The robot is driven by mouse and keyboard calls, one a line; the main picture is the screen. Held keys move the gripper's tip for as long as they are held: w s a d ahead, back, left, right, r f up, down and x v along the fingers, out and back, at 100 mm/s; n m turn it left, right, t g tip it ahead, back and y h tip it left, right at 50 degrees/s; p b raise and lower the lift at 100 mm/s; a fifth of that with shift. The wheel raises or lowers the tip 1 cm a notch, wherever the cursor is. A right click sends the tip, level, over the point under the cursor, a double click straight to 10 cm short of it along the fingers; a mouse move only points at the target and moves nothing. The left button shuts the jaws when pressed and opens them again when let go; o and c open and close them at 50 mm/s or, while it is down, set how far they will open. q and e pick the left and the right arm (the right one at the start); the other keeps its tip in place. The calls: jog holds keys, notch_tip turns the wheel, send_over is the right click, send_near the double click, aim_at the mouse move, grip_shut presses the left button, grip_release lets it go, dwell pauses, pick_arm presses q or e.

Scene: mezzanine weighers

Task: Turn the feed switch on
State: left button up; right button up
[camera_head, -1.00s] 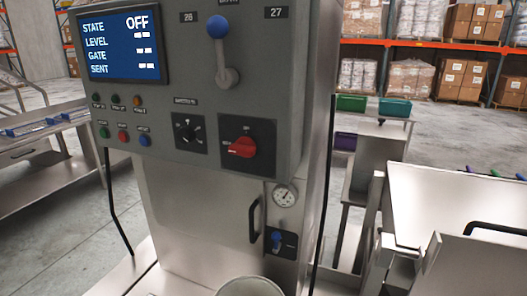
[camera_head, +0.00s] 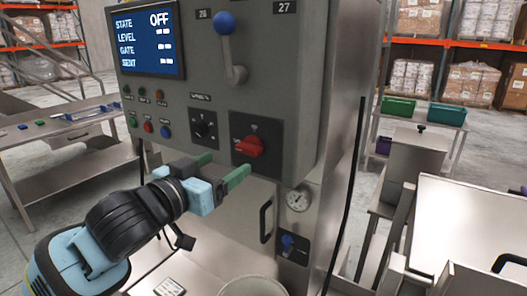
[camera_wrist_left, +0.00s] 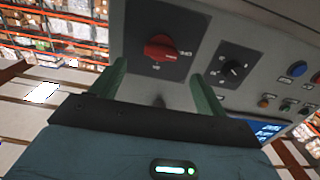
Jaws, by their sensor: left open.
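The red rotary switch (camera_head: 250,146) sits on a dark square plate on the grey control panel (camera_head: 300,110). A black knob (camera_head: 204,129) is on a smaller plate to its left. The screen (camera_head: 150,40) reads STATE OFF. My left gripper (camera_head: 222,170) is open with green fingers, just below and in front of the panel, short of the red switch and apart from it. In the left wrist view the red switch (camera_wrist_left: 160,50) shows ahead between and beyond the open fingers (camera_wrist_left: 158,85). My right gripper is not in view.
A blue-knobbed lever (camera_head: 228,48) stands on the panel above the switch. Coloured buttons (camera_head: 149,126) are at left. A gauge (camera_head: 298,199), a black handle (camera_head: 266,221) and a small blue-handled valve (camera_head: 288,242) are below. A round vessel (camera_head: 254,288) stands at the bottom.

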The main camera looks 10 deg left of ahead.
aim_at(245, 151)
pick_arm(q)
jog(key=shift+x, duration=3.85)
jog(key=shift+a, duration=0.1)
jog(key=shift+c, duration=0.3)
jog(key=c, duration=0.9)
